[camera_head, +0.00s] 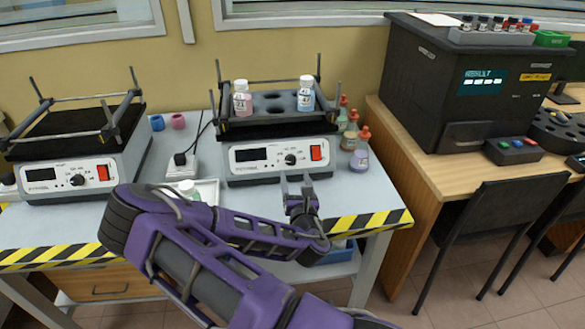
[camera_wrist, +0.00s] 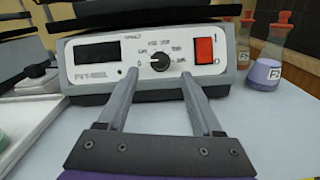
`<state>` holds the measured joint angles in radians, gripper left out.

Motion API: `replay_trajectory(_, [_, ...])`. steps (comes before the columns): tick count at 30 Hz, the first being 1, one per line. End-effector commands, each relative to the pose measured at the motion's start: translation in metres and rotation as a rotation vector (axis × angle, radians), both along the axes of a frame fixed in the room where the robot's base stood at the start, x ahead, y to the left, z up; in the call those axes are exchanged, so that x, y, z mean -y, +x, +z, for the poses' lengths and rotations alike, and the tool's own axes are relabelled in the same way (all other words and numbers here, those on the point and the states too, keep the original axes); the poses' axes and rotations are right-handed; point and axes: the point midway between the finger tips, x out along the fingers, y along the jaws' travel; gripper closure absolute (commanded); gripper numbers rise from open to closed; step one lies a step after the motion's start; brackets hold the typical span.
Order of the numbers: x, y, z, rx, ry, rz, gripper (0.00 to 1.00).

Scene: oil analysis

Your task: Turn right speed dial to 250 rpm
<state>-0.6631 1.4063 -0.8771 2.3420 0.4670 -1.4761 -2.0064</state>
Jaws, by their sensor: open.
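The right shaker (camera_head: 283,157) stands on the bench with a dark display, a black speed dial (camera_head: 291,159) and a red switch (camera_head: 316,153). In the wrist view the dial (camera_wrist: 160,62) sits on the white panel between the dark display (camera_wrist: 97,52) and the red switch (camera_wrist: 204,51). The numbers around it are too small to read surely. My gripper (camera_head: 296,181) is open and empty, just in front of and below the dial. In the wrist view its two fingers (camera_wrist: 158,85) point at the panel, either side of the dial and apart from it.
Two capped bottles (camera_head: 242,98) (camera_head: 306,93) stand in the rack on the right shaker. Several reagent bottles (camera_head: 359,152) stand to its right. Another shaker (camera_head: 70,173) is at the left. A white tray (camera_head: 207,190) lies left of my gripper.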

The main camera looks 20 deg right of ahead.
Motion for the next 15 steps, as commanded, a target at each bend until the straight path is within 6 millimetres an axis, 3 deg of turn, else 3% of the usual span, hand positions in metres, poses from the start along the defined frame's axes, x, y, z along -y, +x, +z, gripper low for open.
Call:
replay_trajectory(6, [0.011,0.036,0.0,0.002,0.001,-0.001,0.33])
replay_trajectory(15, [0.016,0.053,0.0,0.0,0.001,-0.002,0.33])
